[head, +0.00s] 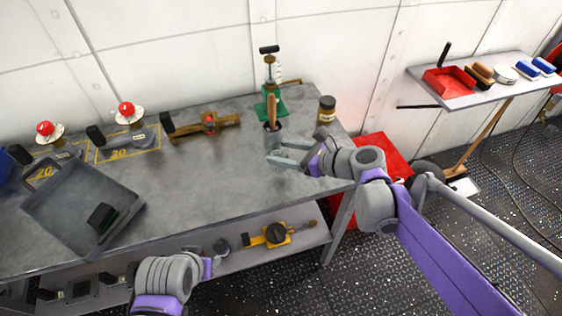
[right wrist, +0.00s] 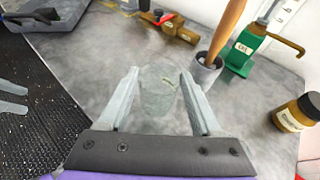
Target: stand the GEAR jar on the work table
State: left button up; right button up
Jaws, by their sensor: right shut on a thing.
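My right gripper (head: 272,152) is over the table's right part. In the right wrist view its two fingers (right wrist: 160,82) are shut on a clear, see-through jar (right wrist: 157,95). A small pale label shows on it, too faint to read. I cannot tell whether its base touches the table. The work table (head: 200,185) is a grey metal bench. My left gripper (head: 219,256) is low at the table's front edge. In the right wrist view its fingers (right wrist: 12,98) are apart and empty.
Close beyond my right gripper stand a grey cup with a wooden handle (head: 272,103), a green pump (head: 265,108) and a dark, labelled jar (head: 327,108). A brass fitting (head: 205,126) lies further left. A grey tray (head: 75,165) is at left. The table's middle is clear.

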jog(key=shift+f, duration=2.1)
jog(key=shift+f+b, duration=0.1)
jog(key=shift+b, duration=0.25)
jog(key=o, duration=1.4)
jog(key=shift+r, duration=0.25)
jog(key=v, duration=1.2)
jog(key=s+d+f+n+g+h, duration=0.1)
jog(key=s+d+f+n+h, duration=0.2)
jog(key=s+f+n+h, duration=0.2)
jog(key=s+d+f+n+g+h, duration=0.1)
jog(key=s+d+f+n+h, duration=0.3)
jog(key=s+n, duration=0.8)
notch_tip(320, 180, down, 3)
jog(key=n+h, duration=0.2)
jog(key=n, duration=0.5)
jog(key=shift+s+d+r+n+p, duration=0.2)
jog(key=shift+d+r+n+p, duration=0.1)
jog(key=shift+d+p, duration=0.1)
